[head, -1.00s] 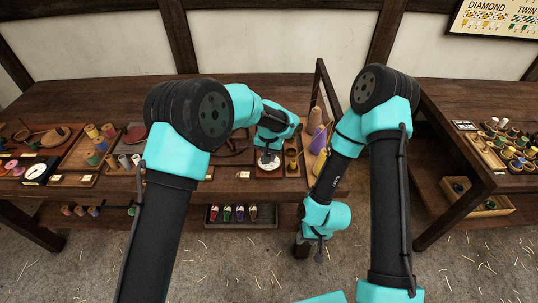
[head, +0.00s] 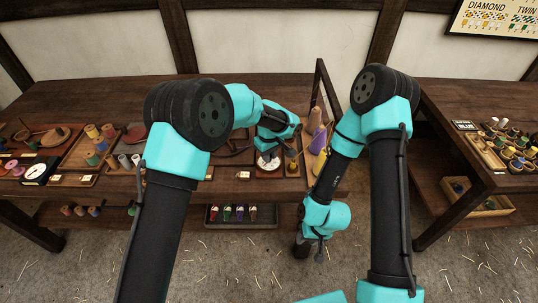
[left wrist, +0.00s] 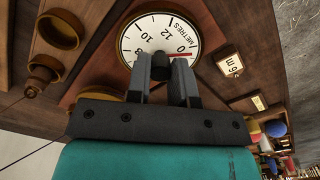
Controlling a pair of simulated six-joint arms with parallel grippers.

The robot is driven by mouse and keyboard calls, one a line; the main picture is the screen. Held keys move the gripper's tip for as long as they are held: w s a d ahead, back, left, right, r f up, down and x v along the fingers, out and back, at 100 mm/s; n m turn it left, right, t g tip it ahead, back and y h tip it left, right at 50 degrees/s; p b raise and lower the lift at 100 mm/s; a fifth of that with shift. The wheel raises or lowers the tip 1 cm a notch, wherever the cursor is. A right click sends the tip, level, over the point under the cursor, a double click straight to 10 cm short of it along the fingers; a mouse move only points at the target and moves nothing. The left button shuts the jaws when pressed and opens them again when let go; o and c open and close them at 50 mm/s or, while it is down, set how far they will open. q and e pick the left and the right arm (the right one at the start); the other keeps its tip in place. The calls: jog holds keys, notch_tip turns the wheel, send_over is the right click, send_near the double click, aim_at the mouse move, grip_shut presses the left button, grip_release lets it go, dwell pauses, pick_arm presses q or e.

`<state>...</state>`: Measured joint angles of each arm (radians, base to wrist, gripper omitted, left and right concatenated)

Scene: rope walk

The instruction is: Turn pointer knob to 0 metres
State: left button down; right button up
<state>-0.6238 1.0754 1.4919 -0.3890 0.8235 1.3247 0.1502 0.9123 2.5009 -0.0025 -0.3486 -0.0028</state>
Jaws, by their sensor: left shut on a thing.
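The round white dial (left wrist: 145,36) marked METRES shows large in the left wrist view, with black numbers and ticks. In the head view the dial (head: 267,163) sits on the wooden bench below my left wrist. A dark pointer knob (left wrist: 161,66) stands at the dial's middle. In the head view my left gripper's fingertips (head: 268,153) are small and partly hidden. My right gripper (head: 310,242) hangs low in front of the bench; its jaws are unclear.
A small tag (left wrist: 229,64) lies beside the dial. A round wooden cup (left wrist: 61,30) stands on its other side. Cones of yarn, one purple (head: 317,141), stand right of the dial. Trays of spools (head: 94,150) fill the bench's left part.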

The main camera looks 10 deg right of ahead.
pick_arm(q)
jog(key=shift+n, duration=0.9)
jog(key=c, duration=1)
grip_release()
jog(key=shift+r, duration=0.1)
notch_tip(320, 180, up, 17)
jog(key=shift+r, duration=0.15)
jog(key=shift+a, duration=0.1)
